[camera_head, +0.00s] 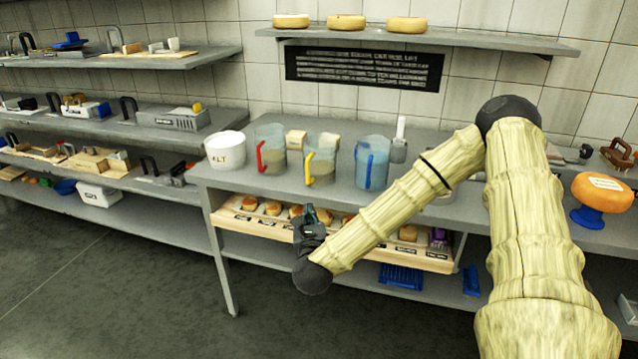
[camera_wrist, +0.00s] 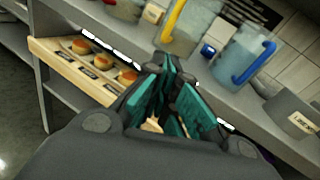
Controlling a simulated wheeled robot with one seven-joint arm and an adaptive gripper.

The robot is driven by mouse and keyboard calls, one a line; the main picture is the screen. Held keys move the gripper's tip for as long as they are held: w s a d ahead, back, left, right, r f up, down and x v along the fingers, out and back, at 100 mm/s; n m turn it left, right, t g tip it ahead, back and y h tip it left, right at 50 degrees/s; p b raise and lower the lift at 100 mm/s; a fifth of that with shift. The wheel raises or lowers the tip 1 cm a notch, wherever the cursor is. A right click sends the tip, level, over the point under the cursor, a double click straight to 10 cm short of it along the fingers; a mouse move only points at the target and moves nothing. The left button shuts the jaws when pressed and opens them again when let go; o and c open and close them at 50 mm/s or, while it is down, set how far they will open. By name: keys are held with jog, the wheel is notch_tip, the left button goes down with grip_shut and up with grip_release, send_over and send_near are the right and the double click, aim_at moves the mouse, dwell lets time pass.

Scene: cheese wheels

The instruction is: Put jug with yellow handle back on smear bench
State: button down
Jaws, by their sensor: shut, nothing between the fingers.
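The jug with the yellow handle (camera_head: 321,162) stands upright on the grey bench (camera_head: 225,178), between a jug with a red handle (camera_head: 271,148) and a jug with a blue handle (camera_head: 371,163). In the wrist view the yellow handle (camera_wrist: 173,20) shows just beyond the fingers, at the top. My gripper (camera_head: 311,214) is in front of the bench edge, below the jugs and apart from them. Its teal fingers (camera_wrist: 170,95) are shut with nothing between them.
A white tub marked ALT (camera_head: 226,150) stands left of the jugs. A wooden tray (camera_head: 240,219) with small round cheeses is under the bench top. Cheese wheels (camera_head: 346,22) sit on the wall shelf. An orange cheese on a blue stand (camera_head: 602,192) is at right. Floor at front left is clear.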

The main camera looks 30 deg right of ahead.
notch_tip(320, 180, up, 2)
jog(key=d+r+m+h, duration=0.1)
jog(key=d+m+h, duration=0.1)
jog(key=d+m, duration=0.1)
jog(key=p, duration=0.4)
send_near(319, 175)
jog(key=x, duration=0.5)
jog(key=shift+w+d+r, duration=0.1)
jog(key=shift+d+r, duration=0.05)
jog(key=shift+r, duration=0.2)
jog(key=shift+x, duration=0.9)
jog(key=shift+f, duration=0.15)
jog(key=b+x, duration=0.3)
jog(key=shift+w+f, duration=0.1)
jog(key=shift+f, duration=0.15)
jog(key=shift+w+d+r, duration=0.2)
jog(key=shift+w+d, duration=0.05)
jog(key=shift+w, duration=0.1)
